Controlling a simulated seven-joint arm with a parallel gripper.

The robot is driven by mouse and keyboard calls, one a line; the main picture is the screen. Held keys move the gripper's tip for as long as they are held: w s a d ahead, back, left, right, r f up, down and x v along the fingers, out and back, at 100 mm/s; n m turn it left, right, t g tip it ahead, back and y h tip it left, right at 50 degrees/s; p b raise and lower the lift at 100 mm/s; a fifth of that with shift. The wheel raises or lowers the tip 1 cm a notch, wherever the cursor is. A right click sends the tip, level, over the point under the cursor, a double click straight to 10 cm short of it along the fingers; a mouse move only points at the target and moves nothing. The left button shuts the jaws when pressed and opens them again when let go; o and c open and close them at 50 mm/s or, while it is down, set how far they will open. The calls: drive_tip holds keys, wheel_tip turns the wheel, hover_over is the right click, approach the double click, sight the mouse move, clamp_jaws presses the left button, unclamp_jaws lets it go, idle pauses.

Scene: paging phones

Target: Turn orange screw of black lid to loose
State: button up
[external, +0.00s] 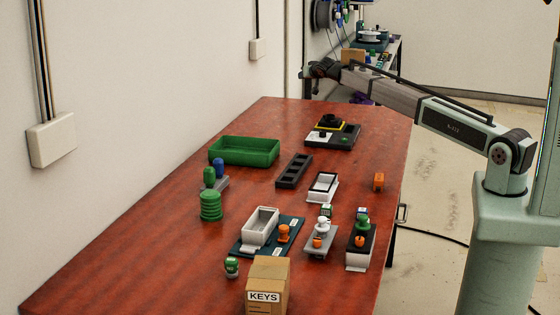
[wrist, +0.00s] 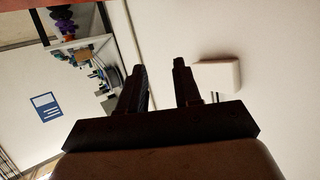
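The black lid (external: 369,232) lies on a white box (external: 356,266) near the front right of the red table. An orange screw (external: 360,241) sits on the near part of the lid, with a green knob (external: 362,225) behind it. My gripper (external: 306,72) is raised beyond the far end of the table, well away from the lid. In the wrist view my gripper (wrist: 159,67) has its two fingers apart with nothing between them. The lid is not in the wrist view, and the screw's exact turn is too small to tell.
A cardboard KEYS box (external: 268,285) stands at the front. A green tray (external: 244,151) sits at the back left. The table's left front is clear.

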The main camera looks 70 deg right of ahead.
drive_tip(key=w+a+y, duration=0.1)
drive_tip(key=w+a, duration=0.2)
drive_tip(key=a, duration=0.7)
drive_tip(key=w+a+y, duration=0.2)
drive_tip(key=w+a, duration=0.2)
drive_tip(key=a, duration=0.6)
drive_tip(key=s+a+n+g+y, duration=0.25)
drive_tip(key=a+y, duration=0.25)
drive_tip(key=a, duration=4.1)
drive_tip(key=s+a+r+n+y, duration=0.1)
drive_tip(key=s+a, duration=0.3)
drive_tip(key=a, duration=0.5)
drive_tip(key=s+a+y, duration=0.1)
drive_tip(key=s+a, duration=0.4)
drive_tip(key=a, duration=0.3)
wheel_tip(320, 180, up, 3)
drive_tip(key=n+g, duration=0.5)
drive_tip(key=g, duration=0.1)
hover_over(360, 238)
drive_tip(key=shift+y, duration=0.4)
wheel_tip(360, 238, down, 13)
drive_tip(key=shift+d+f, duration=0.1)
drive_tip(key=shift+f, duration=0.1)
